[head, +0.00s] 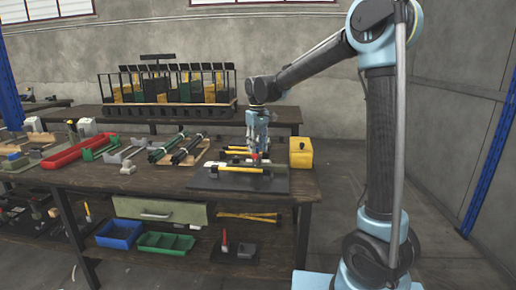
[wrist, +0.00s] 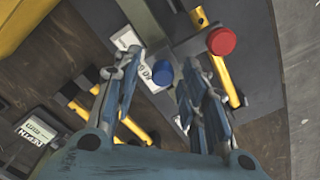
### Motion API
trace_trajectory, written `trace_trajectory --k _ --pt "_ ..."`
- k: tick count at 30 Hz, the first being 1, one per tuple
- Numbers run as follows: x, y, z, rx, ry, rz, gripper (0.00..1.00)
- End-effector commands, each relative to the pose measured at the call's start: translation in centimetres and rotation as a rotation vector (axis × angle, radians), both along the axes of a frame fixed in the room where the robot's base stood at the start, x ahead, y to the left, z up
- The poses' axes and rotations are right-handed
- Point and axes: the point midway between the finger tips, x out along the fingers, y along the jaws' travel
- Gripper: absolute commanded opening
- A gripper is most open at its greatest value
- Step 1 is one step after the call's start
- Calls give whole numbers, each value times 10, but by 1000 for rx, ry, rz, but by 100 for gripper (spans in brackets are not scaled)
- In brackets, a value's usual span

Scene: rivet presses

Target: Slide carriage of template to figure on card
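My gripper (head: 257,148) points down over the right part of the workbench, above a dark plate (head: 215,183) that carries a yellow-and-black fixture (head: 240,170). In the wrist view my gripper (wrist: 172,68) has its two fingers spread. A round blue knob (wrist: 162,72) shows between them; I cannot tell how far below the fingertips it is. A red knob (wrist: 221,41) is to the right of the fingers, over a yellow bar (wrist: 222,72). A white card with dark print (wrist: 127,39) is partly hidden behind the blue knob and left finger. Which part is the carriage is unclear.
A yellow box (head: 301,152) stands right of the plate. More yellow-and-black pieces (wrist: 134,129) and another printed card (wrist: 35,132) are left of the fingers. Green and black rail units (head: 175,148) and a red tray (head: 78,150) lie farther left on the bench.

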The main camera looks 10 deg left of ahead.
Motion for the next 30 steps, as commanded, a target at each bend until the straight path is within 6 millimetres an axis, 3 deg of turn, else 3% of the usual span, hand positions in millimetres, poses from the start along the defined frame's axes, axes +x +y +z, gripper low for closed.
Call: trace_trajectory --k 11,24,30 --pt "-1 0 10 0 1 1 39" --pt "0 0 87 1 2 0 39" --pt "1 0 111 0 1 0 39"
